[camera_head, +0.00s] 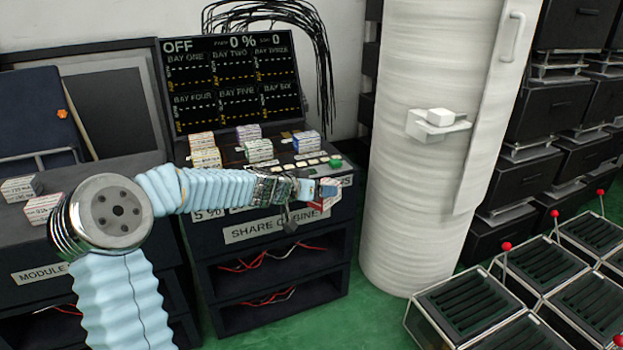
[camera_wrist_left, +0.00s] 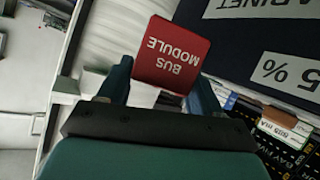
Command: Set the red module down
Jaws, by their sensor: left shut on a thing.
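The red module (camera_wrist_left: 171,55), labelled "BUS MODULE", is in my left gripper in the left wrist view, between the two fingers. In the head view my left gripper (camera_head: 318,190) is in front of the share cabinet (camera_head: 270,229), at the right end of its top edge. A small part of the red module (camera_head: 327,203) shows there at the fingertips. The module is held in the air, and its far side is hidden. My right gripper is in neither view.
Several module stacks (camera_head: 258,150) stand on the cabinet top below a dark display (camera_head: 232,85). A green button (camera_head: 335,163) is at its right. A white column (camera_head: 417,120) stands close to the right of my gripper. Slotted boxes with red-knobbed levers (camera_head: 506,246) are at lower right.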

